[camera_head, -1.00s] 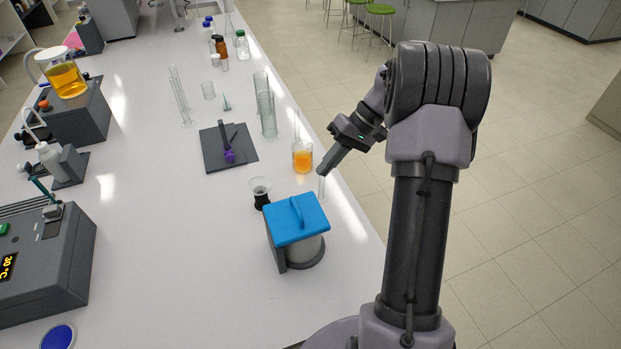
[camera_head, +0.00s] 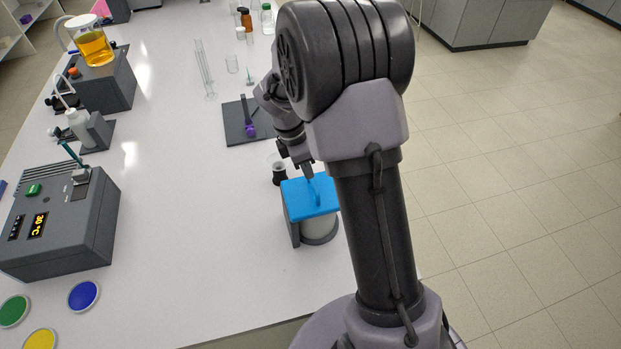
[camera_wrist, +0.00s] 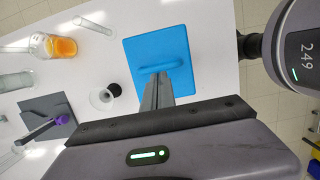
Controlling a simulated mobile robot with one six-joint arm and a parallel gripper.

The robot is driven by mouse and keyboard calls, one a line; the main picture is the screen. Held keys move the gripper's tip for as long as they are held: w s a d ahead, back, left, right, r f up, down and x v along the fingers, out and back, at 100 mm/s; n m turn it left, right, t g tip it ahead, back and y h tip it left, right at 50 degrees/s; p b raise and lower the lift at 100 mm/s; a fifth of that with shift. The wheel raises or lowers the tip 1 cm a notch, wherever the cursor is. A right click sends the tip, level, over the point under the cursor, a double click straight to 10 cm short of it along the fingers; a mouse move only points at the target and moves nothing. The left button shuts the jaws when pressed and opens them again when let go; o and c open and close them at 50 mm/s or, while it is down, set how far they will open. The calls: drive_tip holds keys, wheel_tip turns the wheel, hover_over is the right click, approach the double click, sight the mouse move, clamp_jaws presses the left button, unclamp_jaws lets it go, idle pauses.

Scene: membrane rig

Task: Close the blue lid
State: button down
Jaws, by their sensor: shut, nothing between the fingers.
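The blue lid (camera_head: 300,205) lies over a pale round vessel (camera_head: 320,229) with a dark upright support on its left side. Whether the lid sits flush or slightly raised is hard to tell. A raised blue handle (camera_head: 318,191) stands on its top; the handle also shows in the wrist view (camera_wrist: 172,67). My gripper (camera_head: 311,174) is shut and empty, pointing down at the lid. In the wrist view its fingertips (camera_wrist: 162,74) overlap the lid right by the handle; contact cannot be told. My arm hides the lid's right edge in the head view.
A small dark-based glass funnel (camera_head: 279,175) stands just behind and left of the lid. A dark plate with a purple-ended tool (camera_head: 250,130) lies farther back. An orange-filled flask (camera_wrist: 62,47) stands beyond. The bench left of the vessel is clear up to a grey heater box (camera_head: 75,235).

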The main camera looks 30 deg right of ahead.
sight(313, 184)
drive_tip(key=x, duration=0.3)
drive_tip(key=shift+f, duration=0.3)
drive_tip(key=shift+d+f, duration=0.1)
